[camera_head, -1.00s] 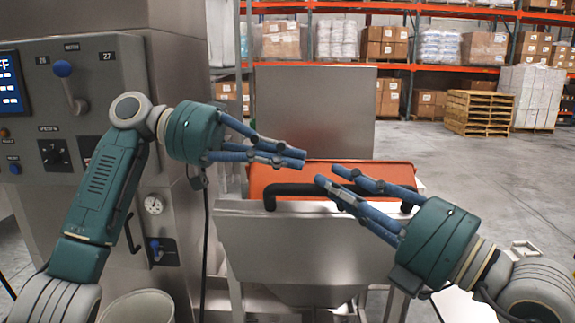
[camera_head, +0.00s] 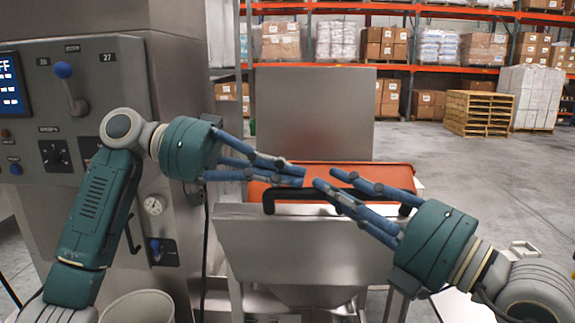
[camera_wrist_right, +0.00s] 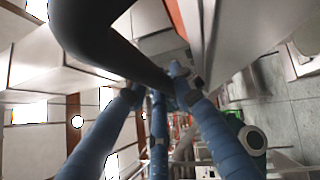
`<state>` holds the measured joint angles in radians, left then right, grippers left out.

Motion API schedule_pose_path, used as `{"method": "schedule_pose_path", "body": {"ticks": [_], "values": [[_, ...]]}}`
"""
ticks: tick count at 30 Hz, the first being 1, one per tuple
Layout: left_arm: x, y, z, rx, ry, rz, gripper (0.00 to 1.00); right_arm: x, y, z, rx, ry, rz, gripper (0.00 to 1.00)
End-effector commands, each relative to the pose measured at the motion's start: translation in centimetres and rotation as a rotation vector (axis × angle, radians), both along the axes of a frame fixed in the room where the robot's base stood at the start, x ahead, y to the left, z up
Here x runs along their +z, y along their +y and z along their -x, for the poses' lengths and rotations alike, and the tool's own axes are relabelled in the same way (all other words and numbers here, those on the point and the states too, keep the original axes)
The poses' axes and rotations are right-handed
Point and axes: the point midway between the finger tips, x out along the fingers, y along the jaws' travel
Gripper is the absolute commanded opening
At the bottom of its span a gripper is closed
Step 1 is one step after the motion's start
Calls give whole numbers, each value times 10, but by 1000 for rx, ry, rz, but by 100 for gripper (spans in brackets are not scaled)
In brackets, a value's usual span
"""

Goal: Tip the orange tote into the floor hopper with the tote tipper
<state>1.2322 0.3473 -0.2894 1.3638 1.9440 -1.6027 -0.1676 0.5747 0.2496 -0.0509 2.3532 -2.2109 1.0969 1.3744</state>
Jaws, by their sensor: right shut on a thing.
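The orange tote (camera_head: 345,173) sits behind the steel front of the tote tipper (camera_head: 300,240). A black bar handle (camera_head: 269,201) runs across the front of the tote. My right gripper (camera_head: 325,180) is shut on the black bar, which also shows large between its blue fingers in the right wrist view (camera_wrist_right: 120,50). My left gripper (camera_head: 302,176) is open and empty, its fingers extended just above the left part of the bar. The fingers hide parts of the bar and tote. The tote's inside and the floor hopper cannot be made out.
A steel control panel (camera_head: 110,85) with a blue-knobbed lever (camera_head: 63,70) stands at left. A white bucket (camera_head: 140,305) is at lower left. An upright steel plate (camera_head: 315,110) stands behind the tote. Racks, pallets (camera_head: 480,112) and open floor lie beyond at right.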

Motion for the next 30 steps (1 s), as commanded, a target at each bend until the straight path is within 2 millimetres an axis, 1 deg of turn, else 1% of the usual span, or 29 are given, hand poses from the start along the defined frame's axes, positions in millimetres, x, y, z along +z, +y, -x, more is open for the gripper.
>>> {"method": "schedule_pose_path", "body": {"ticks": [1, 2, 3, 6, 23, 26, 30], "values": [[-13, -2, 1, -9, 11, -29, 0, 9, -5, -1, -13, -24, -12, 0], [-13, -2, 1, -9, 12, -29, 0, 9, -5, -1, -14, -24, -12, 0], [-13, -2, 1, -8, 12, -30, 0, 10, -5, -1, -14, -26, -12, 25], [-14, -1, 0, -6, 13, -30, 0, 10, -5, 0, -13, -25, -13, 43], [-9, 0, -1, -3, 9, -20, 0, 6, -4, 1, -6, -15, -10, 43], [-8, 0, 0, -3, 8, -19, 0, 4, -11, 7, -8, -15, -10, 43], [-8, 0, 0, -3, 8, -19, 0, -2, -28, 22, -9, -13, -8, 43]]}}
